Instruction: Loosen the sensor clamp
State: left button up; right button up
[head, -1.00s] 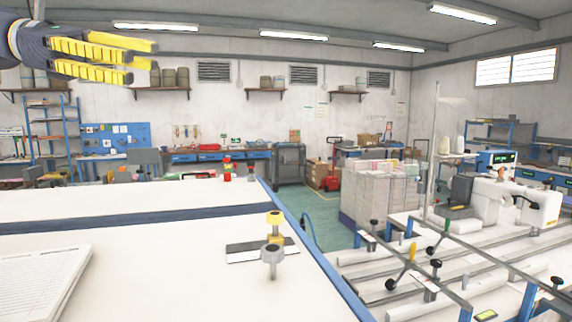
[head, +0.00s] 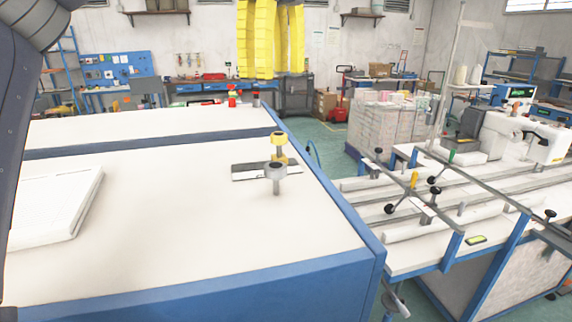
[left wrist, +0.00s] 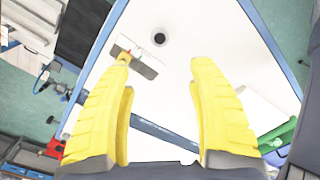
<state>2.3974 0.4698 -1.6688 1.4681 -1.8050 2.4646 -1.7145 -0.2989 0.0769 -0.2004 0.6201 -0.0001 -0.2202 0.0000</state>
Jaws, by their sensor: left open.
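Several small clamps with black, yellow and green handles (head: 412,182) sit on the rails at right; I cannot tell which part is the sensor clamp. My left gripper (head: 275,74) is open and empty, fingers down, above the knobs and touching nothing. My right gripper is not seen.
The white table (head: 180,240) has blue edges and much clear room. A white pad (head: 55,210) lies at its left. A rail table with a sewing machine (head: 525,135) stands at right, across a narrow gap. Stacked sheets (head: 385,120) stand behind.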

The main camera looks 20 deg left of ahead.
aim_at(275, 165)
pick_arm(q)
notch_tip(275, 165, down, 16)
jog(key=shift+f, duration=0.2)
dwell(0.4)
grip_shut()
dwell(0.6)
jog(key=shift+n, duration=0.3)
